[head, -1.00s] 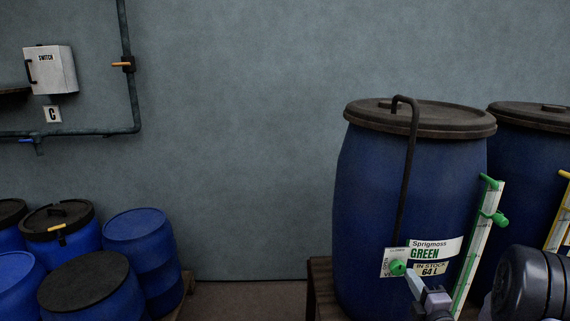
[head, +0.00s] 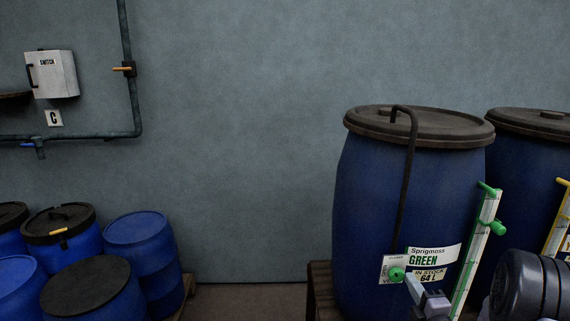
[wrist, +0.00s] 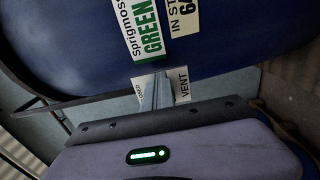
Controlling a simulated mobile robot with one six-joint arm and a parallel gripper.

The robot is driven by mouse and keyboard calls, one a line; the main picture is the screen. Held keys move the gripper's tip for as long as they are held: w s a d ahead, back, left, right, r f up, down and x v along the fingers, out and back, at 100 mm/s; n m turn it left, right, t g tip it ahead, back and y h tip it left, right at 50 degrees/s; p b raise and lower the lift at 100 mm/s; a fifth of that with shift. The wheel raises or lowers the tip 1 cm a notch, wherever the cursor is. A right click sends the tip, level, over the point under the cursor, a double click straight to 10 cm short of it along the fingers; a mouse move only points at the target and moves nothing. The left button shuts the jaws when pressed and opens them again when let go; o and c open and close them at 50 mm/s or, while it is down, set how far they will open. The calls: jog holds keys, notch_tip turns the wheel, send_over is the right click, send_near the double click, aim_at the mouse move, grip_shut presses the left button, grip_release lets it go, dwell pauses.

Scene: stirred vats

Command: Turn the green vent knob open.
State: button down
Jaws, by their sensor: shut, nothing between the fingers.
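The green vent knob (head: 397,273) sits on a small white plate (head: 386,268) low on the front of the blue vat (head: 372,210) labelled Sprigmoss GREEN. In the head view my gripper (head: 409,281) is shut and empty, its tip just right of the knob and slightly below it. I cannot tell whether it touches the knob. In the wrist view the pale fingers (wrist: 157,92) are together in front of the plate (wrist: 182,84), which reads VENT on the right. The knob is hidden there behind the fingers.
A green-fitted sight gauge (head: 478,250) stands right of the knob, close to my arm. A second blue vat (head: 518,160) with a yellow-fitted gauge is beyond it. Several blue drums (head: 139,228) stand at left. A switch box (head: 52,75) hangs on the wall.

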jog(key=shift+a+r+p, duration=0.15)
jog(key=shift+r+p, duration=0.65)
jog(key=shift+p, duration=0.85)
jog(key=s+f+m+b, duration=0.4)
jog(key=s+m+b, duration=0.1)
jog(key=s, duration=0.2)
jog(key=w+m+p, duration=0.1)
jog(key=w+p, duration=0.1)
jog(key=w, duration=0.5)
jog(key=shift+r, duration=0.4)
